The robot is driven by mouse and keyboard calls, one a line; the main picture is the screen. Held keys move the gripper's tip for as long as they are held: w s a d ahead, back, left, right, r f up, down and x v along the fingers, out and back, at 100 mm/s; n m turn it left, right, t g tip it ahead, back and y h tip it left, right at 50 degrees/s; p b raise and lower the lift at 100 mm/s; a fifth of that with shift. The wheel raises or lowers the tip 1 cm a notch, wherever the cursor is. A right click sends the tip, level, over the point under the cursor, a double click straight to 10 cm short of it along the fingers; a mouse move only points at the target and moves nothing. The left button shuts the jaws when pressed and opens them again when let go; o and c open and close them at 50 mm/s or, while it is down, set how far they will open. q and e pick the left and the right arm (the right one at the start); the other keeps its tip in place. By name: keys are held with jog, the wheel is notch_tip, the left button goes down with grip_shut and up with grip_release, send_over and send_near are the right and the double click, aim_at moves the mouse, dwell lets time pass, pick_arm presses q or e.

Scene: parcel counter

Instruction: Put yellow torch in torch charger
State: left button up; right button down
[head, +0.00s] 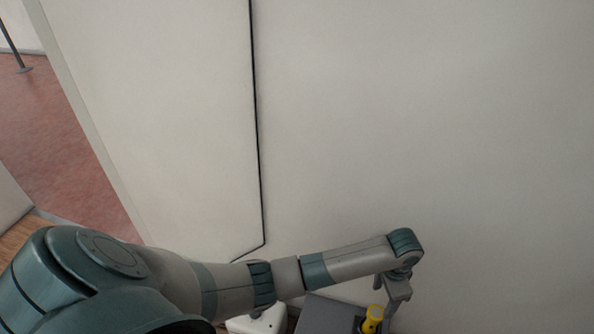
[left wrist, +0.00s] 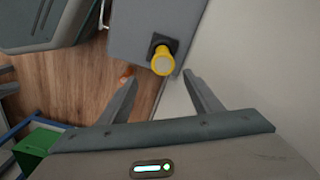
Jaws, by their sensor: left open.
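The yellow torch (head: 373,318) stands at the bottom edge of the head view, beside my left gripper (head: 392,302). In the left wrist view the torch (left wrist: 163,63) is seen from its round end. It stands on or in a small dark square piece (left wrist: 158,40), which looks like the torch charger, on a grey surface. How deep the torch sits is hidden. My left gripper (left wrist: 159,78) is open and empty. Its fingertips are just short of the torch, one to either side of it in the picture. My right gripper is not in view.
A grey top (head: 328,316) carries the dark piece, close to a pale wall (head: 430,140). A white object (head: 262,320) lies under my left arm. The left wrist view shows a green box (left wrist: 36,145) at lower left and wooden floor (left wrist: 75,85).

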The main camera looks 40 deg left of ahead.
pick_arm(q)
jog(key=s+f+n+t+h, duration=0.1)
jog(key=s+f+n, duration=0.1)
jog(key=s+f, duration=0.35)
jog(key=s+f+n+h, duration=0.1)
jog(key=s+f, duration=0.2)
jog(key=s, duration=0.5)
jog(key=s+a+f+n+t+y, duration=0.1)
jog(key=s+a, duration=0.4)
jog(key=s, duration=0.2)
jog(key=s+a+f+n, duration=0.1)
jog(key=s+a+n, duration=0.1)
jog(key=s+a, duration=0.3)
jog(key=s, duration=0.2)
jog(key=shift+s+a+t+y, duration=0.3)
jog(key=shift+s+t+y, duration=0.1)
jog(key=shift+f, duration=0.1)
jog(key=shift+c, duration=0.4)
